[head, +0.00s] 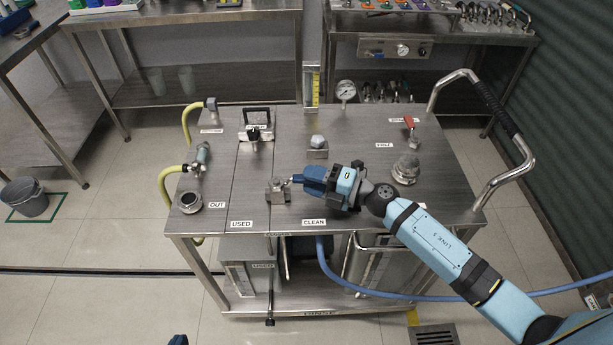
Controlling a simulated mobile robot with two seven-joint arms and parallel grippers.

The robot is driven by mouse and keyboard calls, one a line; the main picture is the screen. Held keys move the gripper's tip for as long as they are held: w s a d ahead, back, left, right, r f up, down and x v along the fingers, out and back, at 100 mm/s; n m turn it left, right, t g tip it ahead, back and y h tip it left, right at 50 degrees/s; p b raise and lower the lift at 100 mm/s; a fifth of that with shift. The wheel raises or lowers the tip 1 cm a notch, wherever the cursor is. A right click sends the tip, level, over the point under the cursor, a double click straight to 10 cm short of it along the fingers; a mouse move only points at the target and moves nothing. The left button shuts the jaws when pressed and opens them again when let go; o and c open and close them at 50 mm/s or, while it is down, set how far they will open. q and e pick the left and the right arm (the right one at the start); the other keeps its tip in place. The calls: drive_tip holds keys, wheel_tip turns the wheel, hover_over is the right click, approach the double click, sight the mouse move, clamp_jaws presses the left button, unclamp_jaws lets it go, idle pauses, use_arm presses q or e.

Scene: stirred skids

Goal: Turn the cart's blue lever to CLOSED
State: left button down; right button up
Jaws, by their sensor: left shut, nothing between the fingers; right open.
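The cart (345,215) is a steel-topped table in the middle of the head view. A small metal valve block (277,193) stands on its top near the front, above the CLEAN label. My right gripper (293,180), dark blue, reaches in from the right with its fingertips close beside this block. It is open; contact cannot be made out. The blue lever cannot be told apart from the dark blue gripper there, and its position cannot be read. My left gripper (178,341) shows only as a small dark blue piece at the bottom edge, shut and away from the cart.
A red lever (410,123), a gauge (346,91) and several metal fittings stand on the cart top. Yellow hoses (166,180) run along its left side. A bent push handle (522,157) rises at the right. A blue hose (390,295) crosses below.

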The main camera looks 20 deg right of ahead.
drive_tip(key=shift+x, duration=0.8)
clamp_jaws()
